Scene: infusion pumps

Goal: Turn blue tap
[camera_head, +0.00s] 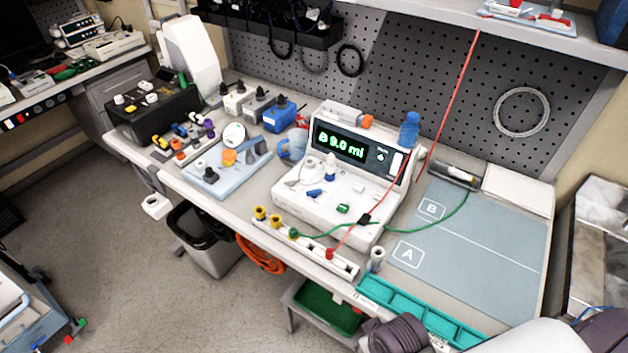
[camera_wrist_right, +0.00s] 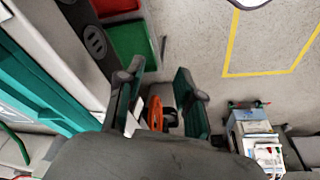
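A small blue lever (camera_head: 314,192), which looks like the blue tap, lies on the white deck of the infusion pump (camera_head: 335,215). A white fitting with a blue part (camera_head: 330,172) stands just behind it, and a green piece (camera_head: 343,209) lies in front of it. My right arm shows at the lower right of the head view, well away from the lever. My left gripper is out of view.
A rail with yellow, green and red knobs (camera_head: 312,252) runs along the bench front. A red line and a green line cross near the pump. A teal tray (camera_head: 420,312) and a blue-grey mat (camera_head: 490,245) lie to the right. A blue bottle (camera_head: 409,132) stands behind.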

